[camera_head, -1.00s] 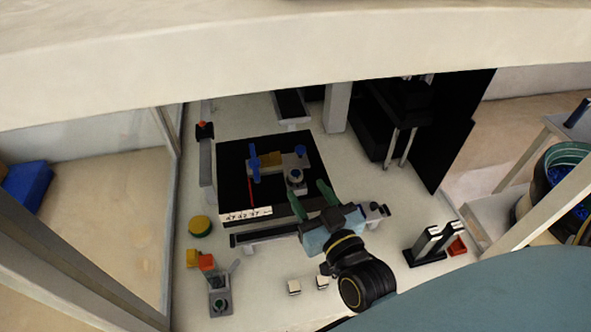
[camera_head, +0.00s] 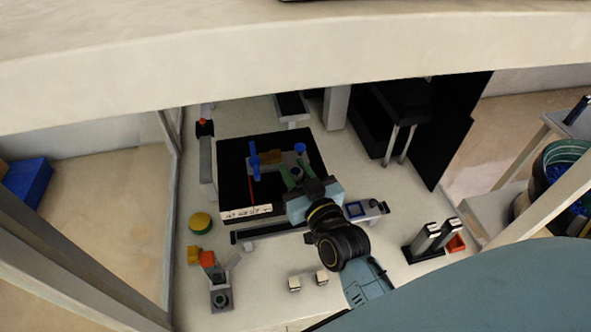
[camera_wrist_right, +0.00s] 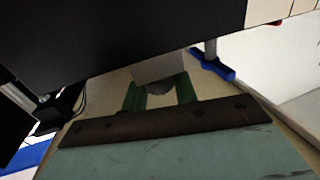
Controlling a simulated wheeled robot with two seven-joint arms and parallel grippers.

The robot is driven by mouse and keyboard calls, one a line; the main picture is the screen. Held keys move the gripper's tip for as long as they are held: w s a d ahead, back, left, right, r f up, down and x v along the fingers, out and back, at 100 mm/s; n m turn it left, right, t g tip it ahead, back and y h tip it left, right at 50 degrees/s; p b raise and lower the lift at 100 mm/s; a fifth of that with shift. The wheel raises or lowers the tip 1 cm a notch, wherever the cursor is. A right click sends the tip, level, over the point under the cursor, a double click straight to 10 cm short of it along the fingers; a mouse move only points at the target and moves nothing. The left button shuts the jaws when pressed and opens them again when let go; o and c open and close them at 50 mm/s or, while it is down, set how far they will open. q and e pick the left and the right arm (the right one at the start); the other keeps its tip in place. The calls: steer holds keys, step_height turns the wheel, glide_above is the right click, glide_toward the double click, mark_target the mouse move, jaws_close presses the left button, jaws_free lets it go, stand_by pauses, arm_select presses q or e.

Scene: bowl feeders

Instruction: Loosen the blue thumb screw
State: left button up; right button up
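A blue T-shaped screw handle (camera_head: 254,161) stands at the left of the fixture on the black platform (camera_head: 232,190). A second blue knob (camera_head: 300,147) stands at the fixture's right end; I cannot tell which is the thumb screw named. In the right wrist view a blue handle on a grey shaft (camera_wrist_right: 213,67) shows to the right of my fingers. My right gripper (camera_head: 295,172), also in the wrist view (camera_wrist_right: 160,92), has its green fingers apart, around or just above a grey round part (camera_wrist_right: 160,87); contact is unclear. My left gripper is not in view.
A yellow-topped button (camera_head: 200,222) and a small device with a red-orange part (camera_head: 220,298) stand at the left. Two small white blocks (camera_head: 308,281) lie in front. A black-based stand (camera_head: 424,250) is at the right.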

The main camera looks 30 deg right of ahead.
steer(key=c, duration=0.4)
steer(key=shift+o, duration=0.2)
